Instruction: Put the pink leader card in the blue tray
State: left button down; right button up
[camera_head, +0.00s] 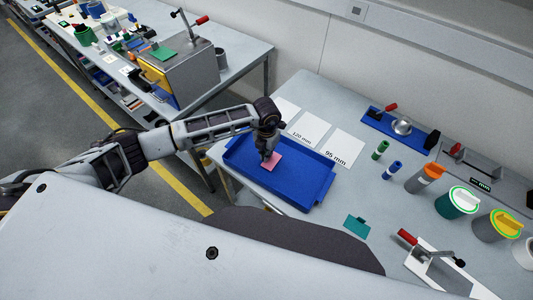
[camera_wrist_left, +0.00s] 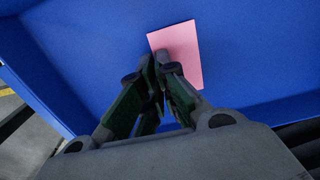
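The pink leader card (camera_head: 273,162) is a small flat pink piece seen over the floor of the blue tray (camera_head: 313,192). My left gripper (camera_head: 266,156) points down over the tray from the left. In the left wrist view the two green-sided fingers (camera_wrist_left: 155,62) come together at the near-left edge of the pink card (camera_wrist_left: 181,48), and the gripper looks shut on it. Blue tray floor (camera_wrist_left: 255,45) fills the background there. I cannot tell whether the card touches the tray floor. My right gripper is not in view.
White size sheets (camera_head: 340,146) lie behind the tray. A teal card (camera_head: 356,226) lies in front of it to the right. Green and blue small cylinders (camera_head: 380,150), several capped canisters (camera_head: 425,178) and clamp fixtures (camera_head: 437,262) stand at right. A second bench (camera_head: 232,60) stands at upper left.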

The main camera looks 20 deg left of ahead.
pick_arm(q)
jog(key=shift+f, duration=0.35)
jog(key=shift+f, duration=0.1)
jog(key=c, duration=1.6)
grip_release()
jog(key=shift+c, duration=0.2)
